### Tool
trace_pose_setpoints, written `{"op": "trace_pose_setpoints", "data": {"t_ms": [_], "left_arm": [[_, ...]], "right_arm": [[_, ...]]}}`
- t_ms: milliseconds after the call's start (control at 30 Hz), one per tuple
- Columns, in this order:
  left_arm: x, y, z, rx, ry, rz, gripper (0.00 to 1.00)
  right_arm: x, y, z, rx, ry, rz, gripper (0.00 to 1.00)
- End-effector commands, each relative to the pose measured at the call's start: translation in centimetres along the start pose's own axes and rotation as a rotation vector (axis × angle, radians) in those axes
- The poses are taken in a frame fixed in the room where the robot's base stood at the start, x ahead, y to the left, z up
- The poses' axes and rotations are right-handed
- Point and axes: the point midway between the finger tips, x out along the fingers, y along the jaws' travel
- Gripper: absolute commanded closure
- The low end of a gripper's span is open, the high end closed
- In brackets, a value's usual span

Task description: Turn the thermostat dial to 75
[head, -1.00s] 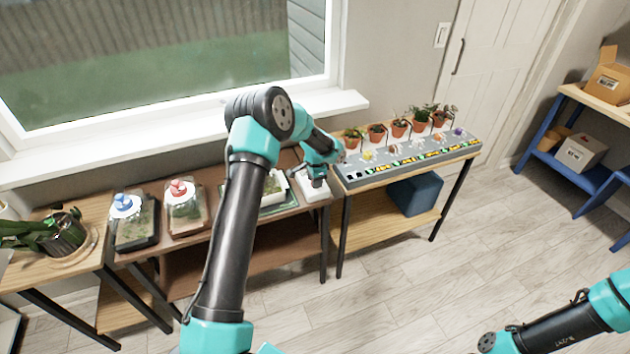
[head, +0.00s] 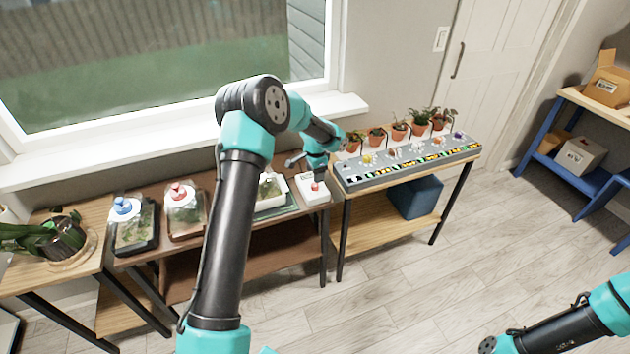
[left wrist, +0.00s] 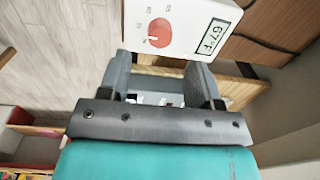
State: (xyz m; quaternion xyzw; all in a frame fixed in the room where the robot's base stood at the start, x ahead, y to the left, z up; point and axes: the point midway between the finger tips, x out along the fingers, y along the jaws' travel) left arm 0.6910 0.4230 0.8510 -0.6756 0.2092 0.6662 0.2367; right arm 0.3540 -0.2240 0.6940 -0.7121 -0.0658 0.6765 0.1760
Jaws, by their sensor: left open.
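The white thermostat (head: 311,196) sits at the right end of the brown bench. Its red round dial (head: 316,187) shows just below my left gripper (head: 317,176). In the left wrist view the thermostat (left wrist: 192,14) has a display (left wrist: 212,36) reading 67°F. The red dial (left wrist: 160,32) has a white pointer mark and small numbers around it. My left gripper (left wrist: 162,62) is open, its two fingers apart and empty, short of the dial. My right arm is at the lower right of the head view; its gripper is out of sight.
Left of the thermostat stands a white tray (head: 271,203) with greenery. Two covered planters, one with a blue knob (head: 122,207) and one with a red knob (head: 179,191), are farther left. To the right, a grey rack (head: 400,165) stands before several potted plants.

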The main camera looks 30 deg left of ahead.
Motion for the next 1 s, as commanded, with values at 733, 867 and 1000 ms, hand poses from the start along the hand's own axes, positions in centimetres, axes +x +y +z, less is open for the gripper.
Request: {"op": "trace_pose_setpoints", "data": {"t_ms": [733, 867, 1000], "left_arm": [[-11.4, 0.0, 0.0, 0.001, 0.0, -0.001, 0.42], [-11.4, 0.0, 0.0, 0.001, 0.0, 0.0, 0.42], [-11.4, 0.0, 0.0, 0.001, 0.0, 0.0, 0.42]], "right_arm": [[0.0, 0.0, 0.0, 0.0, 0.0, 0.0, 0.57], [0.0, 0.0, 0.0, 0.0, 0.0, 0.0, 0.57], [0.0, 0.0, 0.0, 0.0, 0.0, 0.0, 0.57]]}}
